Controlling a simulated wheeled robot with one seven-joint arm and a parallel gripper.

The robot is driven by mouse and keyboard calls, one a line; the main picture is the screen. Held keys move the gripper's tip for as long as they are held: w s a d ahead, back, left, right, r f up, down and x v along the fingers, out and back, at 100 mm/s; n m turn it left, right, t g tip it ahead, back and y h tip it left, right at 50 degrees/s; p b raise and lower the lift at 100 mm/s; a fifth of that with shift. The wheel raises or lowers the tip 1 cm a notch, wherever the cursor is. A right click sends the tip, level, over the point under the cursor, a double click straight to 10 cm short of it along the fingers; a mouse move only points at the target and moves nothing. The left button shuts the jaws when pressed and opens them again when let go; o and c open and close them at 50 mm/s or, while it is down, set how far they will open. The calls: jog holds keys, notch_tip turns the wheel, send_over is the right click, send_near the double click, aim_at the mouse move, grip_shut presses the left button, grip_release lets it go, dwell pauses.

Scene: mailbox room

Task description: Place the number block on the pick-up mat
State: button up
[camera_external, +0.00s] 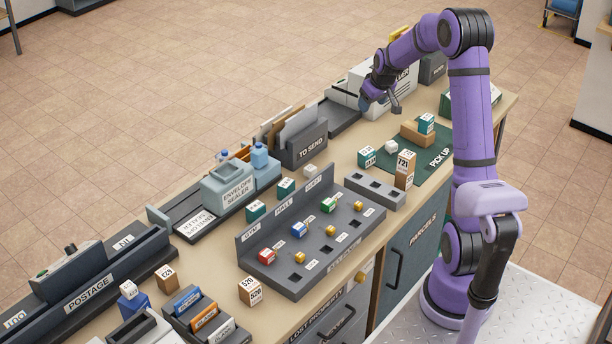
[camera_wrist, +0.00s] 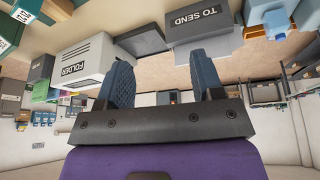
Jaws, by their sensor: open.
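The dark green pick-up mat (camera_external: 427,168) lies at the right end of the counter, with "PICK UP" lettering. A tall brown block marked 721 (camera_external: 404,167) stands at its left edge; I cannot tell whether it rests on the mat. A green number block (camera_external: 367,158) and a white block (camera_external: 391,146) stand nearby. Another green number block (camera_external: 426,123) is at the mat's back, by a brown box (camera_external: 416,134). Brown number blocks (camera_external: 250,291) and (camera_external: 167,278) stand at the front left. My gripper (camera_external: 382,104) is open and empty above the counter's back; its spread fingers show in the wrist view (camera_wrist: 162,75).
A grey sorting rack (camera_external: 290,279) with coloured blocks fills the middle counter. A low grey holder with square holes (camera_external: 375,189) lies between it and the mat. The "TO SEND" box (camera_external: 305,148) and folder machine (camera_external: 392,76) stand along the back. The wrist view shows the folder machine (camera_wrist: 82,62).

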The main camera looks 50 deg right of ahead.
jog(key=s+a+r+n, duration=0.1)
jog(key=s+a+r, duration=0.35)
jog(key=a, duration=0.35)
jog(key=s+a+r, duration=0.3)
jog(key=a+r, duration=0.2)
jog(key=a, duration=0.3)
jog(key=s+a+r+n, duration=0.1)
jog(key=s+a+r, duration=0.2)
jog(key=a+r, duration=0.3)
jog(key=s+a, duration=0.6)
jog(key=s, duration=0.4)
jog(key=s+a+t+y, duration=0.1)
jog(key=s+a, duration=0.6)
jog(key=s, duration=0.3)
jog(key=shift+s+a+n+y, duration=0.2)
jog(key=shift+s+n+y, duration=0.1)
jog(key=shift+s+n, duration=0.1)
jog(key=shift+r, duration=0.1)
